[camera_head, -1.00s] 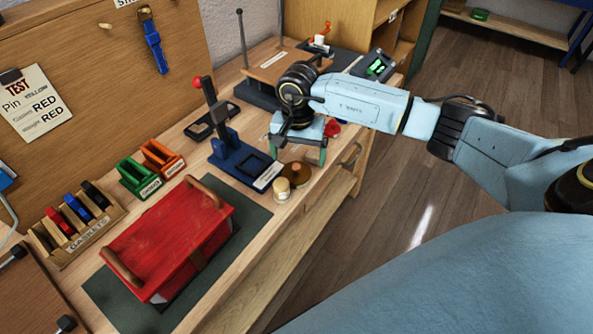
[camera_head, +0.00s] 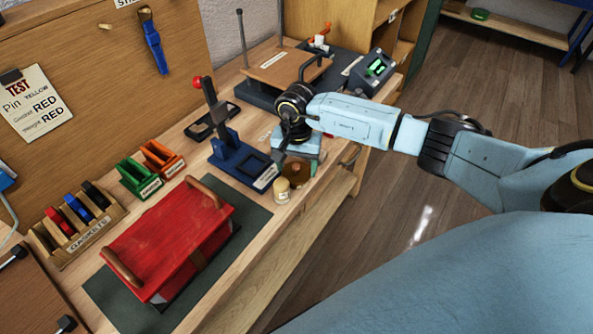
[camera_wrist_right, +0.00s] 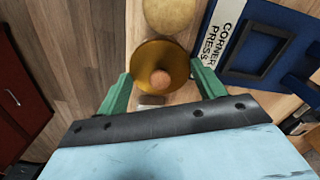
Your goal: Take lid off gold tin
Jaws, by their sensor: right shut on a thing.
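The gold tin's round lid (camera_head: 297,174) with a knob is near the bench's front edge, beside a small cream jar (camera_head: 281,190). In the right wrist view the gold lid (camera_wrist_right: 150,52) is seen from above, its brown knob at the centre. My right gripper (camera_wrist_right: 161,70) has its green fingers on opposite sides of the lid and is shut on it. The tin's body is hidden beneath the lid, so I cannot tell whether the lid is lifted. My left gripper is not in view.
A blue corner press (camera_head: 240,160) stands just left of the tin. A red box (camera_head: 170,235) lies on a dark green mat. Green and orange holders (camera_head: 160,158) and a gasket rack (camera_head: 78,225) stand along the back.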

